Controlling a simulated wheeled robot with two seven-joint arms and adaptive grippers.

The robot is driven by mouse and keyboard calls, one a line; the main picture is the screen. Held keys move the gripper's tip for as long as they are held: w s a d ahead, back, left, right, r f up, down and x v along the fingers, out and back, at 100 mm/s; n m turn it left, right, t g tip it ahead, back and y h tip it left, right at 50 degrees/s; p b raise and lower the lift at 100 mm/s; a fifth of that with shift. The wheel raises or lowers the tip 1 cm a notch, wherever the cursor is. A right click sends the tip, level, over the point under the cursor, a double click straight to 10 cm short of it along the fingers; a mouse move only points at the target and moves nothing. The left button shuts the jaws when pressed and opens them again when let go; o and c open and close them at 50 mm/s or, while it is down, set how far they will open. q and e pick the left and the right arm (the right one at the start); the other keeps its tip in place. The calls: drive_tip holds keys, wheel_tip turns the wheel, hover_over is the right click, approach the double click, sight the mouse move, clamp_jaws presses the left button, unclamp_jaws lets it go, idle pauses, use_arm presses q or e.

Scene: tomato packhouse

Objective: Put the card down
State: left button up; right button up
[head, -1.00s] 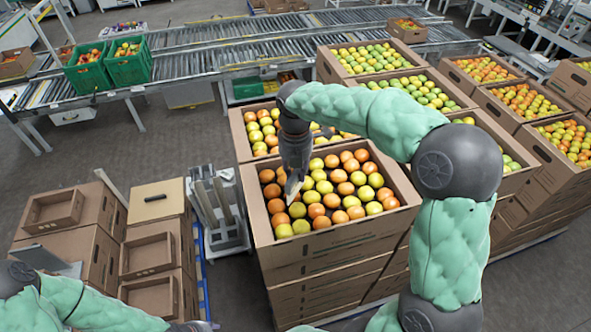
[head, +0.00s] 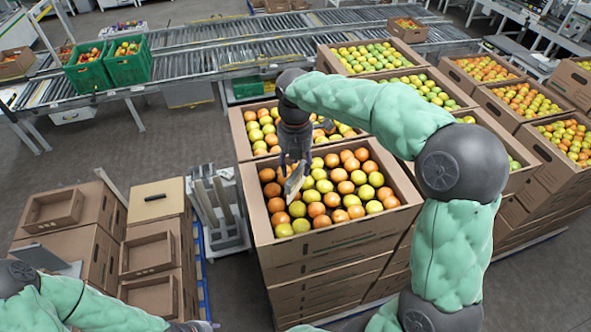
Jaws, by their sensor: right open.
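Whether a finger still touches the card is too small to tell. My left arm lies along the bottom left edge. Only a dark bit of its gripper (head: 195,326) shows there, and its jaws cannot be made out.
More full tomato cartons (head: 490,120) stand behind and to the right. Stacked cartons with empty trays (head: 54,208) stand at the left. A roller conveyor (head: 220,58) with green crates (head: 128,68) crosses the back. Grey floor is clear at the left middle.

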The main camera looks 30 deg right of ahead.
wheel_tip(320, 180, up, 10)
drive_tip(key=shift+b, duration=0.35)
